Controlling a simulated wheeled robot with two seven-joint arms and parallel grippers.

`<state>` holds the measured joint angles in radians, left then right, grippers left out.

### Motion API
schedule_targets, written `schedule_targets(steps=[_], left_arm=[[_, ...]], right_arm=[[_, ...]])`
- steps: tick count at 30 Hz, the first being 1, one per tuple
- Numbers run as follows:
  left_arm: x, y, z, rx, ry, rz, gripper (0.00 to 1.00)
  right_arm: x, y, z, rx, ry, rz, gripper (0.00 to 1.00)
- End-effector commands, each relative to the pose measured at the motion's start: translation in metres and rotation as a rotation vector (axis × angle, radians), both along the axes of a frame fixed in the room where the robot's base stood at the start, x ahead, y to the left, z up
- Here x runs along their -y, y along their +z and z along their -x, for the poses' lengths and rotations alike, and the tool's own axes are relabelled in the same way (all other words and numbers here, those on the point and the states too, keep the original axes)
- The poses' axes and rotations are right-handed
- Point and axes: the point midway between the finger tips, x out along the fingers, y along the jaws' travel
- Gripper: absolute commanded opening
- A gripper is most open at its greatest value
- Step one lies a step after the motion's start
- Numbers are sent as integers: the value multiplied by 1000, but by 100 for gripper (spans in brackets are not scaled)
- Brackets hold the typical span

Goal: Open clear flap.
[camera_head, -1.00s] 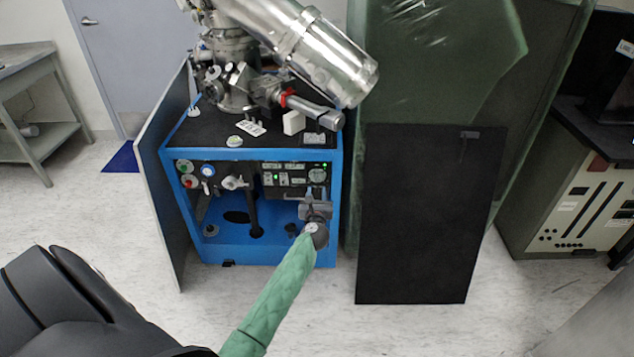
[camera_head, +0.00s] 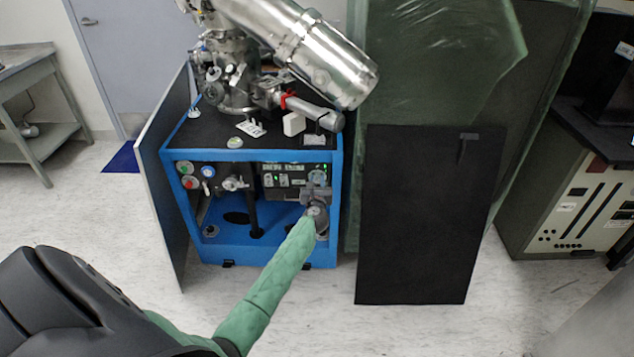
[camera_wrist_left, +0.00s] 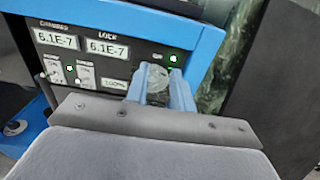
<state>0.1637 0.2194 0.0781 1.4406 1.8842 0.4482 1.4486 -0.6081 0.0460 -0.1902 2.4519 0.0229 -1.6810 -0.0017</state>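The clear flap (camera_wrist_left: 157,84) appears as a small round translucent cover at the right end of the control panel, beside a green light. It also shows small in the head view (camera_head: 317,176), just above my left gripper. My left gripper (camera_head: 317,188) is in front of the panel's right end, inside the blue cabinet's front opening. In the left wrist view, the two light-blue fingers of the gripper (camera_wrist_left: 160,76) stand apart, with the cover between or behind them. I cannot tell whether they touch it. My right gripper is not in view.
The blue cabinet (camera_head: 337,215) carries metal vacuum equipment (camera_head: 300,45) on top. The control panel (camera_wrist_left: 85,48) has lit displays and switches. A grey side panel (camera_head: 160,190) stands to the left. A black panel (camera_head: 420,220) stands to the right. The floor in front is open.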

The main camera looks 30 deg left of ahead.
Motion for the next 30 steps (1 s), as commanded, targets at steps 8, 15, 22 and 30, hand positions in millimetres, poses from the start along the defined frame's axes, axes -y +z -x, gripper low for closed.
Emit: schedule_targets(steps=[8,15,22,30], left_arm=[[0,0,0,0,0,0,0],[0,0,0,0,0,0,0],[0,0,0,0,0,0,0],[0,0,0,0,0,0,0]], right_arm=[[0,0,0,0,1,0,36],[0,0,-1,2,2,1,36],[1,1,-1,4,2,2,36],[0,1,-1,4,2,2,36]])
